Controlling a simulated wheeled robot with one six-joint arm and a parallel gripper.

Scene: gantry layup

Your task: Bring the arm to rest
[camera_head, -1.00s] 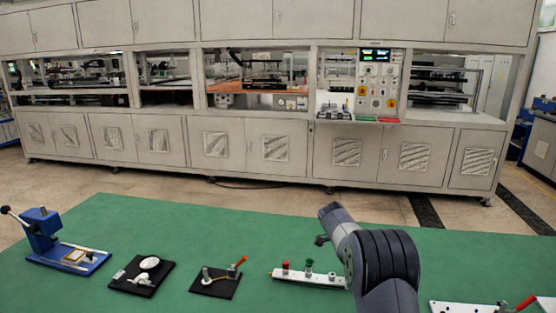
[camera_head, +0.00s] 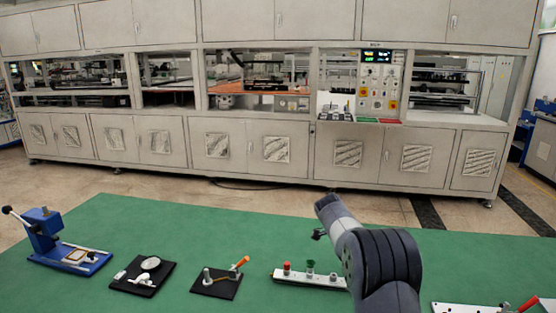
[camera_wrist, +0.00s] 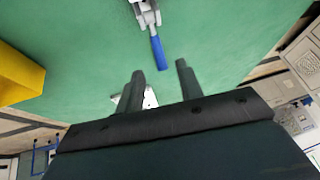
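My arm (camera_head: 385,265) reaches up over the green table in the head view, bent at a dark ribbed joint. My gripper (camera_wrist: 160,72) shows in the wrist view with its two dark fingers apart and nothing held between them. It is above the green table top (camera_wrist: 85,65). A metal clamp with a blue handle (camera_wrist: 158,53) lies just beyond the fingertips, apart from them. A white piece (camera_wrist: 150,98) is partly hidden behind the left finger. In the head view I cannot make out the fingers.
The green table (camera_head: 130,215) carries a blue press (camera_head: 45,235), a black plate with a white dial (camera_head: 150,264), an orange-handled toggle clamp (camera_head: 240,263) and a white strip with coloured knobs (camera_head: 310,275). A yellow block (camera_wrist: 18,75) is at the left in the wrist view. Grey cabinets (camera_head: 250,145) stand behind.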

